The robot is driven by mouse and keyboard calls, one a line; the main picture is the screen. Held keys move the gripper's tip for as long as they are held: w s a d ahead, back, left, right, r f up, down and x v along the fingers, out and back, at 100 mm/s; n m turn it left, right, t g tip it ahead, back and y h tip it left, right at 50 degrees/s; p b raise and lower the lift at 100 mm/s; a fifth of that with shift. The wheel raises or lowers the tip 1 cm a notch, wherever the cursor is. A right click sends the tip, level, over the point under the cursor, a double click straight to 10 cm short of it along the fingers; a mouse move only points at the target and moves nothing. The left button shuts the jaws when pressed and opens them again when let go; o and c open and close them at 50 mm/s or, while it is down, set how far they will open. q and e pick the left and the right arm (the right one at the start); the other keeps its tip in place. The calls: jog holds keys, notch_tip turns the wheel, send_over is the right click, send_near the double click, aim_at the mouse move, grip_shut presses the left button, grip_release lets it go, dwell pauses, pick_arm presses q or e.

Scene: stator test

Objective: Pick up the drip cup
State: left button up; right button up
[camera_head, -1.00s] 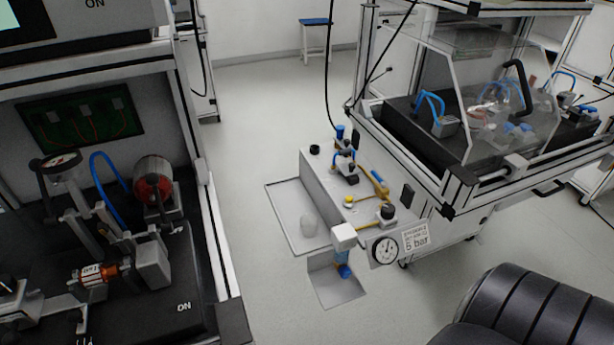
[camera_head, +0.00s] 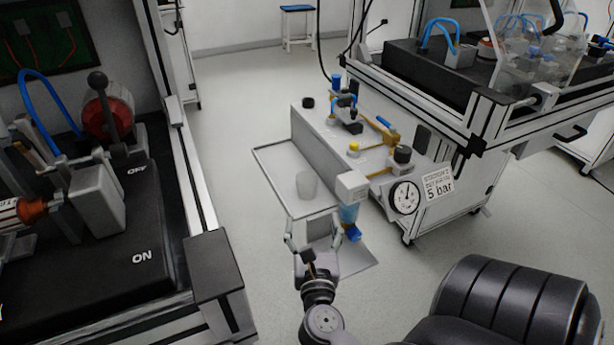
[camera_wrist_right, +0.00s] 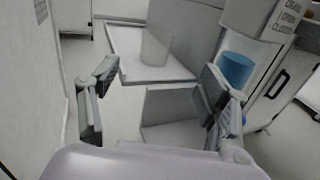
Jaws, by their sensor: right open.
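The drip cup, a translucent whitish cup (camera_head: 306,185), stands upright on a pale tray (camera_head: 283,204) beside the pneumatic unit. My right gripper (camera_head: 313,236) is open and empty, in front of the tray on the near side of the cup. In the right wrist view the cup (camera_wrist_right: 156,48) shows ahead, between the spread fingers of the gripper (camera_wrist_right: 150,95) and beyond their tips. The gripper is apart from the cup. My left gripper does not show.
A filter with a blue bowl (camera_head: 349,213) hangs close to the right of my gripper, above a lower pale plate (camera_head: 358,260). A pressure gauge (camera_head: 404,197) and a 5 bar sign (camera_head: 438,184) are further right. A bench (camera_head: 215,265) stands left, with clear floor between.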

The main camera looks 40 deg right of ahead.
send_near(307, 188)
jog(key=x, duration=0.7)
jog(key=shift+d, duration=0.15)
jog(key=shift+w+d, duration=0.25)
jog(key=shift+w, duration=0.05)
jog(key=b+x, duration=0.1)
jog(key=x, duration=0.3)
jog(key=shift+w+f, duration=0.1)
jog(key=shift+w, duration=0.05)
jog(key=shift+w+d, duration=0.25)
jog(key=shift+d, duration=0.05)
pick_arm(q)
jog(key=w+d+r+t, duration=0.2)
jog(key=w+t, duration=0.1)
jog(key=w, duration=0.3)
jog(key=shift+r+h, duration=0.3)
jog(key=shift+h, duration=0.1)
pick_arm(e)
jog(key=c, duration=1.1)
